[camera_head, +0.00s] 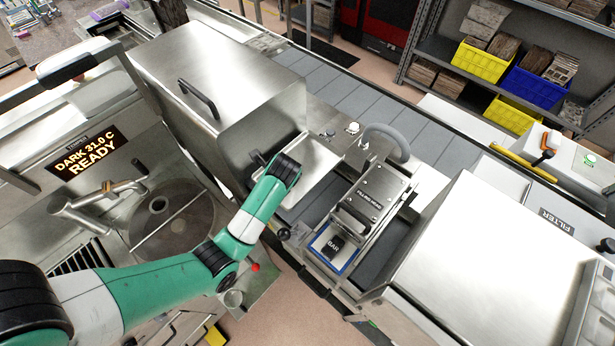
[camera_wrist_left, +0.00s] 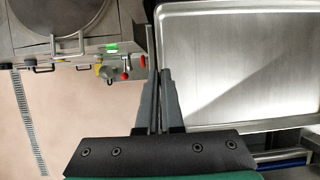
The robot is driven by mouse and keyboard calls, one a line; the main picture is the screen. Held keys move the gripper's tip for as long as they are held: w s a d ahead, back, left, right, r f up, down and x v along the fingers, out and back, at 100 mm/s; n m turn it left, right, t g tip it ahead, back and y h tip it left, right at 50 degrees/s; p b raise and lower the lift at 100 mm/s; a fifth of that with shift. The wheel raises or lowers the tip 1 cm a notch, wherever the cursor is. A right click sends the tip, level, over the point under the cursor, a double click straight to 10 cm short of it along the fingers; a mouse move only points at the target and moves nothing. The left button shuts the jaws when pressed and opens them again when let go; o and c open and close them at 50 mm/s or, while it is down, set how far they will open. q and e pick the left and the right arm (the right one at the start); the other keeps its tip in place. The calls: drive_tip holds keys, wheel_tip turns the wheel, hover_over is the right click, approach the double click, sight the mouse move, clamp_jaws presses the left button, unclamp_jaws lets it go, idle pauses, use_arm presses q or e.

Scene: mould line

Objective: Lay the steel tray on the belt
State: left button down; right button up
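The steel tray (camera_head: 318,161) is shallow and rectangular. It lies over the dark belt (camera_head: 318,203), between the steel hood and the stamping unit; I cannot tell if it touches the belt. In the left wrist view the tray (camera_wrist_left: 245,65) fills the upper right, with its inside bare. My left gripper (camera_head: 260,161) is at the tray's left edge beside the hood opening. In the wrist view its fingers (camera_wrist_left: 158,80) are close together at the tray's left rim and look shut on it. The fingertips are partly hidden in the head view. My right gripper is not in view.
The steel hood (camera_head: 200,75) stands close left of the tray. A stamping unit (camera_head: 375,195) with a curved grey handle and a blue-edged pad (camera_head: 333,247) stands right. A large steel housing (camera_head: 490,255) is further right. A round melting pot (camera_head: 165,220) is below left.

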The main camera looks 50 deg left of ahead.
use_arm(q)
drive_tip(key=shift+s+f+b, duration=0.2)
drive_tip(key=shift+f+b, duration=0.45)
drive_tip(key=shift+f, duration=4.35)
drive_tip(key=shift+f, duration=0.15)
drive_tip(key=c, duration=1.1)
unclamp_jaws()
